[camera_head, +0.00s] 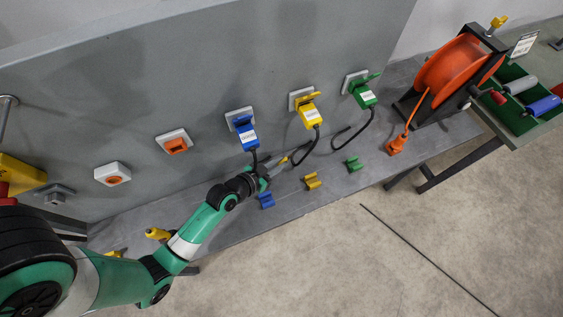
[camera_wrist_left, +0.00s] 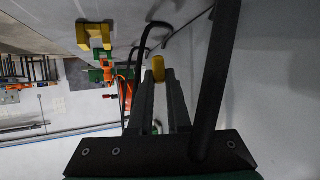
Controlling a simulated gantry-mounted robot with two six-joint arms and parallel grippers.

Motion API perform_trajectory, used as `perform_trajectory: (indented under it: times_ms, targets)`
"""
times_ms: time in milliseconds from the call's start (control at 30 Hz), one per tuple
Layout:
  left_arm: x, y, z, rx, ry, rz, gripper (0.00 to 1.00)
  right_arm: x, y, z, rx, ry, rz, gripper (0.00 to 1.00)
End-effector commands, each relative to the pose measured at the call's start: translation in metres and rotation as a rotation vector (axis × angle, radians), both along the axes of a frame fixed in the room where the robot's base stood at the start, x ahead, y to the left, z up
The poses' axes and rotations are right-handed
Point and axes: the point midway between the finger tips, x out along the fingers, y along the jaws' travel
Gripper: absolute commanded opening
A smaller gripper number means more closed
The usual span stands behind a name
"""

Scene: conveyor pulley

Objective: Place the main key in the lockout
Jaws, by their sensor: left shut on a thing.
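My left gripper (camera_head: 276,165) reaches in from the lower left and is above the grey bench, close to the panel's sockets. It is shut on a small yellow piece (camera_head: 284,160), which also shows between the fingertips in the left wrist view (camera_wrist_left: 158,68). Most of the piece is hidden by the fingers, and I cannot tell whether it is the main key. No lockout can be made out for certain. A yellow box with a red part (camera_head: 20,175) is at the far left of the panel. My right gripper is not in view.
Blue (camera_head: 247,136), yellow (camera_head: 309,116) and green (camera_head: 363,95) plugs with black cables sit at the panel sockets. Blue (camera_head: 266,200), yellow (camera_head: 312,181) and green (camera_head: 354,164) holders stand along the bench (camera_head: 335,205). An orange cable reel (camera_head: 455,68) stands at right.

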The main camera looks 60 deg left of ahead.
Motion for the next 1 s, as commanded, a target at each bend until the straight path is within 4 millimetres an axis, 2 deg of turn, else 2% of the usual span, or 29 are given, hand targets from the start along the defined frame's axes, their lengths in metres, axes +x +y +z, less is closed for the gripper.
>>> perform_trajectory:
  times_ms: [33, 100, 367, 567, 800, 933, 967, 1000]
  targets:
    - [0.006, 0.006, -0.015, -0.001, -0.001, 0.003, 0.00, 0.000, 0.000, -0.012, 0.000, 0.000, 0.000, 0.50]
    - [0.012, 0.010, -0.022, -0.001, -0.001, 0.000, 0.00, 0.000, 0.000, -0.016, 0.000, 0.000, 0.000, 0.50]
    - [0.017, 0.015, -0.029, 0.001, -0.001, 0.000, 0.00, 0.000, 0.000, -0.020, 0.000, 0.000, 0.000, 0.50]
    - [0.019, 0.016, -0.062, 0.001, 0.001, 0.000, 0.00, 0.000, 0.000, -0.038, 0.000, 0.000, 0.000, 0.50]
    - [0.019, 0.016, -0.060, 0.002, -0.001, -0.002, 0.00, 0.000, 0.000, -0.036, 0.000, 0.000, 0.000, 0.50]
    - [0.019, 0.016, -0.065, 0.002, -0.001, -0.002, 0.00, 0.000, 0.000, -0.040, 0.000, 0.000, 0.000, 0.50]
    - [0.019, 0.016, -0.064, 0.001, 0.000, -0.002, 0.19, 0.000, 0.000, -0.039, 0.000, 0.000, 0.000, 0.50]
    - [0.019, 0.016, -0.063, 0.001, 0.000, -0.002, 0.27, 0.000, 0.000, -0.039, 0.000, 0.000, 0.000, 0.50]
